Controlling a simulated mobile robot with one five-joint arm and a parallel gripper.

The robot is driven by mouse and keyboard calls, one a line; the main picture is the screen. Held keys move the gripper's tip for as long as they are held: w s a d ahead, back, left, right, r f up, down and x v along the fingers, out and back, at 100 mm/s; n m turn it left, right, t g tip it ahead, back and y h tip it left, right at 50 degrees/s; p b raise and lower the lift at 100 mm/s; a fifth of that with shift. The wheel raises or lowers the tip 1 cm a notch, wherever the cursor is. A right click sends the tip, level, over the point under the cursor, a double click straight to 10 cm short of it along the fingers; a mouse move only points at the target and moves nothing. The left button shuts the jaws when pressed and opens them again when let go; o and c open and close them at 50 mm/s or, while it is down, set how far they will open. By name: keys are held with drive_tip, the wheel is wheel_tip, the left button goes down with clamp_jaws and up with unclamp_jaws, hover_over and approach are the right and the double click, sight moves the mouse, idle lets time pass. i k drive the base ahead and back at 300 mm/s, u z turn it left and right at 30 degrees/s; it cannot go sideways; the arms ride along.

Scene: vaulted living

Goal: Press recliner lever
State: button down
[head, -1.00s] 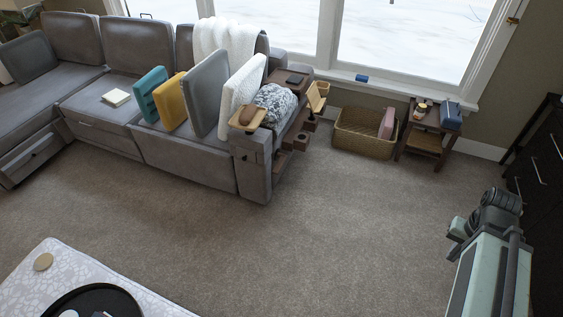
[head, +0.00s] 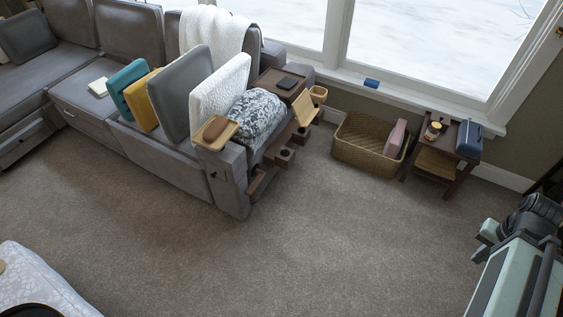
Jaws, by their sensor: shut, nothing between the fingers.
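A grey sectional recliner sofa (head: 165,158) runs from the left edge to the middle of the head view. Its near right arm (head: 233,191) faces the open carpet. A small dark mark (head: 214,174) shows on that arm's front; it may be the recliner lever, but it is too small to tell. Another small dark fitting (head: 32,142) shows on the sofa base at far left. My arm stands at the right edge, well apart from the sofa. I cannot make out my gripper's fingers in this view.
A wooden tray (head: 228,135) and brown holders (head: 284,157) crowd the sofa's right end. A wicker basket (head: 350,157) and a small side table (head: 457,157) stand under the window. A patterned table (head: 40,270) is at lower left. The middle carpet is clear.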

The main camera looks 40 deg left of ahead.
sight(255, 184)
drive_tip(key=i, duration=2.6)
drive_tip(key=u, duration=3.5)
drive_tip(key=i, duration=1.05)
